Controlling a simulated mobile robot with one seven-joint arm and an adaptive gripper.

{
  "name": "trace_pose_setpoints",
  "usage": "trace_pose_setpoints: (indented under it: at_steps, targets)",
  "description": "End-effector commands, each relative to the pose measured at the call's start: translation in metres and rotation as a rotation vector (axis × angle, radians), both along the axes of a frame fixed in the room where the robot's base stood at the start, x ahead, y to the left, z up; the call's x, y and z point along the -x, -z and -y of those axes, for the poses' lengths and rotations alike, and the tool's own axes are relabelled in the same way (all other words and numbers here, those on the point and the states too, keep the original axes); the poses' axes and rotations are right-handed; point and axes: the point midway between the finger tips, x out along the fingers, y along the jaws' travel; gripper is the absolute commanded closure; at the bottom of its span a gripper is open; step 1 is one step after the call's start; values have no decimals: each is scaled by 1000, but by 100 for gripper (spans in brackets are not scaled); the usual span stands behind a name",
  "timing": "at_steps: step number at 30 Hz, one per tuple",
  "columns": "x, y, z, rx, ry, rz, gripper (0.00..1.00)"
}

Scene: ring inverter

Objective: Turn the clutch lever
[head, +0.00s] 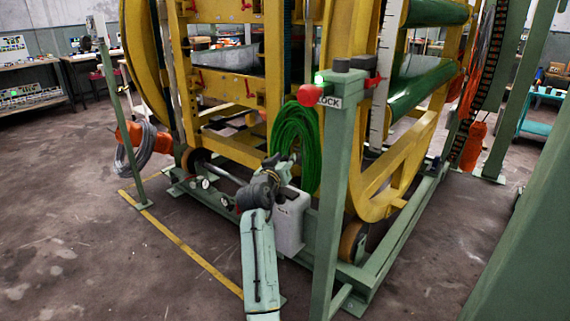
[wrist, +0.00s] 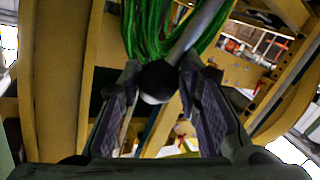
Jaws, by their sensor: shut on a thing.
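In the wrist view the clutch lever is a grey rod (wrist: 203,30) with a round dark knob (wrist: 157,80) at its end. The rod comes down from the upper right to the knob. My gripper (wrist: 160,72) has one finger on each side of the knob and is shut on it. In the head view my gripper (head: 274,166) is small, in front of the machine beside the green cable coil. The lever cannot be made out clearly there, as my wrist and the coil crowd that spot.
The yellow ring machine (head: 258,150) stands on a green base frame. A coil of green cable (head: 296,140) hangs close to my gripper. A white box (head: 291,222) is below it. A green post (head: 333,190) with a red button (head: 306,95) stands to the right. Open floor (head: 80,250) lies left.

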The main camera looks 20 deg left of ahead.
Motion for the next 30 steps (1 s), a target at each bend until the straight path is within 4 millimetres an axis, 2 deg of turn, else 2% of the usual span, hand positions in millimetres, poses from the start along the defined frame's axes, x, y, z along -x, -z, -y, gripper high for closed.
trace_pose_setpoints:
  at_steps: [3, 8, 21, 30]
  targets:
    - [-11, -10, -5, 103, 10, -35, 100]
    - [-17, -10, -22, 245, 9, -87, 100]
    - [-31, 0, -59, 574, 8, -207, 100]
    - [-35, 6, -70, 685, 10, -248, 100]
